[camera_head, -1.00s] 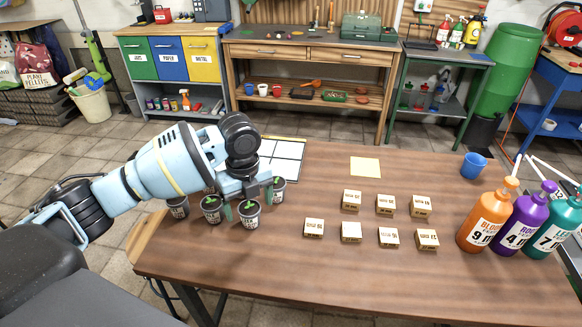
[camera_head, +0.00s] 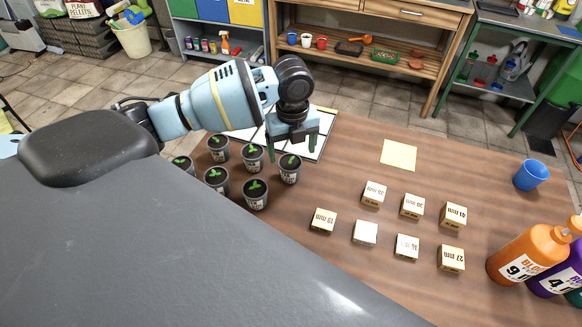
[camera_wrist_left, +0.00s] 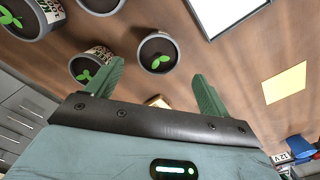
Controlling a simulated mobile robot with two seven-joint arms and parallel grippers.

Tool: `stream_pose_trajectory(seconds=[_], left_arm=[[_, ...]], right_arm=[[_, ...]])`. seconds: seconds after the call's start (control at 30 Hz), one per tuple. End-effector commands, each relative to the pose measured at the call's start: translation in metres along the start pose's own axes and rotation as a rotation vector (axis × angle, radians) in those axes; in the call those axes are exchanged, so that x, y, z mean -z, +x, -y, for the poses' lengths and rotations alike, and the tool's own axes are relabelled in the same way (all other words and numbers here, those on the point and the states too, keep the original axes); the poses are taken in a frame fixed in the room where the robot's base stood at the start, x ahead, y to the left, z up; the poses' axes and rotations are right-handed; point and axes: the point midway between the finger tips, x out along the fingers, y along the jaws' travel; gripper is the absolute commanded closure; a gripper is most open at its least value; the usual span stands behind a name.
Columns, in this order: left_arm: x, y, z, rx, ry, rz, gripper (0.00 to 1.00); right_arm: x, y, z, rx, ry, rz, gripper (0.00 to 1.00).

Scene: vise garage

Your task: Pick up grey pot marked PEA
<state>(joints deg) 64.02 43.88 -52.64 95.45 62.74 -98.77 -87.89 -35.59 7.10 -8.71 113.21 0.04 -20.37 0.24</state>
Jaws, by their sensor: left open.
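Several small dark grey pots with green seedlings stand grouped at the left end of the table, including a front pot (camera_head: 255,194), a right-hand pot (camera_head: 289,168) and a back pot (camera_head: 252,157). Their white labels are too small to read surely, so I cannot tell which is marked PEA. My left gripper (camera_head: 291,147) is open and empty above and behind the right-hand pots. In the left wrist view, one pot (camera_wrist_left: 159,52) shows beyond the gap between the open green fingers (camera_wrist_left: 157,85), and another pot (camera_wrist_left: 88,66) is beside the left finger. My right gripper is out of view.
A white gridded sheet (camera_head: 318,147) lies behind the pots. Several wooden blocks (camera_head: 365,232) stand mid-table, with a yellow note (camera_head: 398,155) behind them. A blue cup (camera_head: 531,175) and large bottles (camera_head: 530,255) are at the right.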

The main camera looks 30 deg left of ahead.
Motion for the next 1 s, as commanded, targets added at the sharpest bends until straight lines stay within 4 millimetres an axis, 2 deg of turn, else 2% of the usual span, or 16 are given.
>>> stream_pose_trajectory(seconds=[0.27,0.6,0.9,1.0], left_arm=[[-0.001,0.013,-0.001,-0.001,0.001,0.0,0.19],[-0.004,0.055,-0.005,-0.001,0.001,0.0,0.19],[-0.005,0.058,-0.005,0.002,0.001,0.002,0.19],[-0.005,0.058,-0.005,0.002,0.001,0.002,0.32]], right_arm=[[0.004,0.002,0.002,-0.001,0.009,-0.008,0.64],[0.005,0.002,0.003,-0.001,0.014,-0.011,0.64],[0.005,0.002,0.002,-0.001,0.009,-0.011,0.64],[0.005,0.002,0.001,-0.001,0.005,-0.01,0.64]])
